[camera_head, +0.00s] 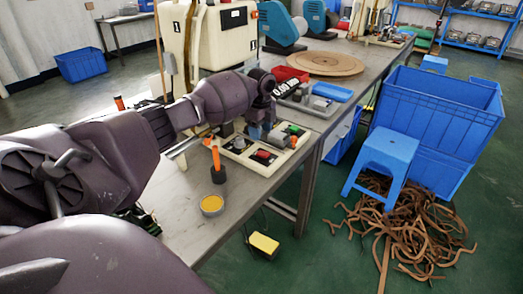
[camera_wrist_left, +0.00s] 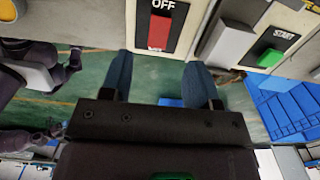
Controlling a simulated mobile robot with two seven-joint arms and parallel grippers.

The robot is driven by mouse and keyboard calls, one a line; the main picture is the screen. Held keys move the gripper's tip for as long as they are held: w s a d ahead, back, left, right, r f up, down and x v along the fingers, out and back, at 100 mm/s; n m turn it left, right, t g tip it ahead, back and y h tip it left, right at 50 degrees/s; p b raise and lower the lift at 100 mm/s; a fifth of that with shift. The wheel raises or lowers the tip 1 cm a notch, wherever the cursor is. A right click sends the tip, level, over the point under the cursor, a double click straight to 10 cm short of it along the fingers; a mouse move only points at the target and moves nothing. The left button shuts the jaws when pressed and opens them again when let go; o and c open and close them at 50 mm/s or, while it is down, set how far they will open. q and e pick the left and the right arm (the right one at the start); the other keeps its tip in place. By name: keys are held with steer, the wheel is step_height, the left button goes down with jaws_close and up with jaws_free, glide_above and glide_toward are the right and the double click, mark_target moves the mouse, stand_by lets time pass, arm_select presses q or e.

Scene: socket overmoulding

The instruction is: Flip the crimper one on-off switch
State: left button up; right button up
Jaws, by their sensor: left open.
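A cream control panel (camera_head: 238,156) lies on the metal bench, with a red switch (camera_head: 263,154) and a green button (camera_head: 292,130). In the left wrist view the red rocker switch (camera_wrist_left: 160,30) sits in a black plate marked OFF, at the top centre. A green button (camera_wrist_left: 270,57) marked START is to its right. My left gripper (camera_head: 262,131) is over the panel. In the wrist view its two blue fingers (camera_wrist_left: 159,68) are apart with nothing between them, just short of the switch in the picture; contact cannot be told. My right gripper does not show.
Cream machines (camera_head: 228,38) stand behind the panel. An orange-handled tool (camera_head: 215,158) and a yellow-topped tin (camera_head: 212,204) are near the bench front. A grey tray (camera_head: 318,106) lies beyond. A blue stool (camera_head: 384,155) and blue crates (camera_head: 435,125) stand on the floor at right.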

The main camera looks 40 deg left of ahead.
mark_target(261, 153)
arm_select(q)
step_height(261, 153, down, 8)
steer(key=shift+f+b, duration=0.15)
steer(key=shift+b, duration=0.5)
steer(key=c, duration=0.9)
steer(key=shift+d+r+y+p, duration=0.2)
steer(key=shift+y+p, duration=0.1)
steer(key=shift+y, duration=0.2)
steer(key=shift+f, duration=0.15)
